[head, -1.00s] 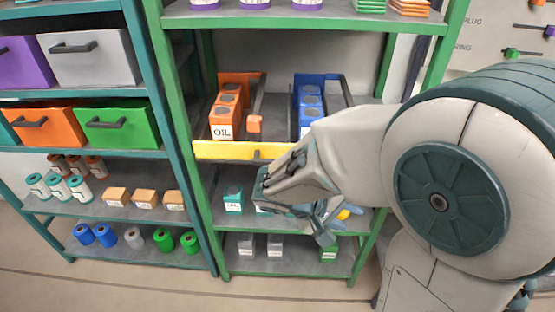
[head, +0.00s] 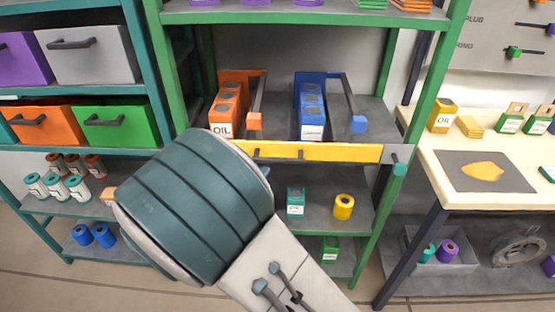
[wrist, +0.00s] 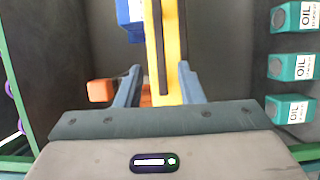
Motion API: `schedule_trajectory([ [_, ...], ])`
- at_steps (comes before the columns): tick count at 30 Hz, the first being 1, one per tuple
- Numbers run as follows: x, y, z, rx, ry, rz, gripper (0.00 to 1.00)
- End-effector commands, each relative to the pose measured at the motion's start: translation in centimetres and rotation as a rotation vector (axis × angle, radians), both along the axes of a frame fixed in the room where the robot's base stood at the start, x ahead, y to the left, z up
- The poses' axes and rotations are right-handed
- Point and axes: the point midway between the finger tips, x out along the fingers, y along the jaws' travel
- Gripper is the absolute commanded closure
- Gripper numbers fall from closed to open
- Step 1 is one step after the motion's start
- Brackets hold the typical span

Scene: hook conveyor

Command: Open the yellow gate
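The yellow gate (head: 340,152) is a bar across the front of the middle shelf of the green rack, below the oil and blue containers. It lies across the shelf front, its left end hidden behind my arm. A grey plate with a dark teal knob (head: 398,168) sits at its right end. In the wrist view the gate (wrist: 174,40) runs upright with a dark handle strip (wrist: 159,50) along it. My gripper (wrist: 157,82) has its two blue-grey fingers apart, with the gate's lower end in or just beyond the gap; contact is unclear. My arm hides the gripper in the head view.
Orange oil containers (head: 228,108) and blue containers (head: 312,110) stand behind the gate. A worktable (head: 480,190) stands at the right and a teal rack at the left.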

Motion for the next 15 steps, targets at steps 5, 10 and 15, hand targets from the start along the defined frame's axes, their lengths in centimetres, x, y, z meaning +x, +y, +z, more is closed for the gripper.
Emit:
schedule_trajectory([
  [5, 3.6, -1.8, 0.1, -0.003, 0.000, -0.005, 0.65],
  [10, 6.3, -3.0, 0.1, -0.003, 0.001, -0.004, 0.65],
  [15, 7.9, -3.7, 0.0, -0.002, 0.001, -0.002, 0.65],
])
